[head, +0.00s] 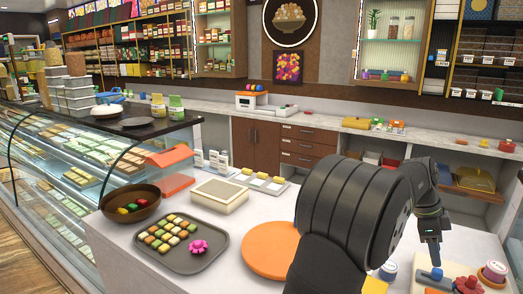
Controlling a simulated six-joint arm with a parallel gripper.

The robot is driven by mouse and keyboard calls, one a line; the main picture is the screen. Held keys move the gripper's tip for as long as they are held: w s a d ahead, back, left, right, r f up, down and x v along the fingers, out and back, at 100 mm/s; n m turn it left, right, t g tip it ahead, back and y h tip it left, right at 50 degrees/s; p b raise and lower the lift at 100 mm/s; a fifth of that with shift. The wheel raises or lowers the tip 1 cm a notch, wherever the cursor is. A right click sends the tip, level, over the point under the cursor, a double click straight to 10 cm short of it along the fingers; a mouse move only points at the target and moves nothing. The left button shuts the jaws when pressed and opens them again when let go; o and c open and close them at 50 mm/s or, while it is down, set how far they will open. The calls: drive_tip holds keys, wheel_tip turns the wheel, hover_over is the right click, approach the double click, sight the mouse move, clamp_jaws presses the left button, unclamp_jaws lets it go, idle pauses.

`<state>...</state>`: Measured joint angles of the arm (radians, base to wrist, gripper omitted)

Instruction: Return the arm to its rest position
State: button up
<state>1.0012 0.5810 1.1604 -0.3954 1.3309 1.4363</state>
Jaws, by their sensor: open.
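My gripper (434,254) hangs at the right of the head view, pointing down. Its fingertips are small and dark, above a pale board with a small blue thing (437,273) on it. I cannot tell whether the fingertips touch anything. No held object shows. My large dark arm links fill the lower middle right and hide part of the counter.
On the white counter (222,262) are a grey tray (198,267) of sweets with a pink flower, a brown bowl (113,206), a cream box (219,195) and an orange disc (262,250). A glass display case stands left. Small jars crowd the right front.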

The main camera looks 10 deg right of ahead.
drive_tip(key=x, duration=0.5)
drive_tip(key=shift+f, duration=0.3)
drive_tip(key=shift+w+a+f, duration=0.2)
drive_tip(key=shift+w+a, duration=0.05)
drive_tip(key=shift+w, duration=0.1)
drive_tip(key=shift+w+a+r, duration=0.1)
drive_tip(key=shift+w+a, duration=0.55)
drive_tip(key=shift+a, duration=0.05)
drive_tip(key=v, duration=1.7)
drive_tip(key=n+t+y, duration=0.1)
drive_tip(key=n+t, duration=0.2)
drive_tip(key=n, duration=0.2)
hover_over(434, 269)
drive_tip(key=w, duration=0.3)
wheel_tip(434, 269, down, 3)
drive_tip(key=shift+s+d+f+n+t, duration=0.3)
drive_tip(key=shift+s+d+n, duration=0.2)
drive_tip(key=shift+d, duration=0.1)
drive_tip(key=shift+s+d+f+n+t, duration=0.15)
drive_tip(key=shift+s+d+f+n, duration=0.1)
drive_tip(key=shift+s+d+n, duration=0.25)
drive_tip(key=shift+s+d+f+n+t, duration=0.3)
drive_tip(key=shift+s+d+n, duration=0.2)
drive_tip(key=shift+d, duration=0.15)
drive_tip(key=shift+o, duration=0.3)
